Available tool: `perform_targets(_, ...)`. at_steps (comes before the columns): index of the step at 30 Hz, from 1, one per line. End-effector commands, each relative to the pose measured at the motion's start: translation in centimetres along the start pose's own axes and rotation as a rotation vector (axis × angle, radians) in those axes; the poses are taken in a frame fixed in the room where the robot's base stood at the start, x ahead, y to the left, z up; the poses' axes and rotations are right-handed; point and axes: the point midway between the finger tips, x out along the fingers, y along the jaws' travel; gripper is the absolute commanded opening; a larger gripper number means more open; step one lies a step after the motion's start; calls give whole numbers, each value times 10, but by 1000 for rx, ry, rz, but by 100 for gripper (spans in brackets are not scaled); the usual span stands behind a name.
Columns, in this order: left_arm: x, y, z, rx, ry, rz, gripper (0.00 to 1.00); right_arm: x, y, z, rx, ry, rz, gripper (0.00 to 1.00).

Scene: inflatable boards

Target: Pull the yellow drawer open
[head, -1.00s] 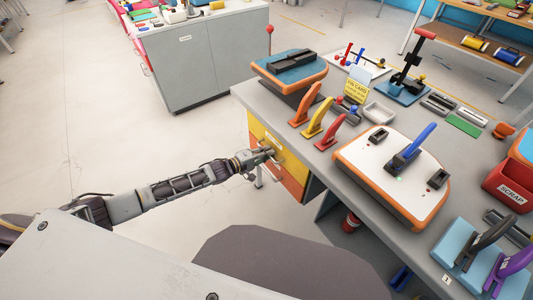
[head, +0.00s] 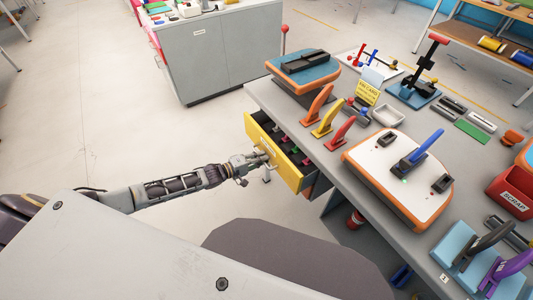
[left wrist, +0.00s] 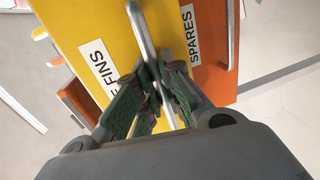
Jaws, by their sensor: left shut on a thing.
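The yellow drawer (head: 262,140) stands pulled out from under the grey workbench, with dark contents showing inside. My left gripper (head: 262,163) is at its front, shut on the metal bar handle. In the left wrist view the yellow drawer front (left wrist: 84,22) has a white label ending in "FINS". The silver handle (left wrist: 140,28) runs between the green-padded fingers of my left gripper (left wrist: 153,88). An orange drawer front (left wrist: 212,65) labelled "SPARES" is beside the yellow one. My right gripper is not in view.
The workbench top (head: 283,123) carries orange, yellow and red levers, a white panel with a blue lever (head: 428,145), and a red scrap bin (head: 512,190). A grey cabinet (head: 205,60) stands at the back. Floor left of the drawer is clear.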

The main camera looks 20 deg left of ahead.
Motion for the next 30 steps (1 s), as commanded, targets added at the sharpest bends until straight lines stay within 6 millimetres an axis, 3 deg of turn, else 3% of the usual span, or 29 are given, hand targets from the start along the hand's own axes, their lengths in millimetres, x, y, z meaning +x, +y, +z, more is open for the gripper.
perform_targets(9, -50, -11, 0, -2, 0, -9, 0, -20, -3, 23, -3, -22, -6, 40)
perform_targets(21, -120, -26, 1, -1, 0, -9, 0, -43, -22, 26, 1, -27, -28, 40)
perform_targets(30, -145, -31, 1, -2, 0, -6, 0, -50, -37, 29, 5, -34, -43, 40)
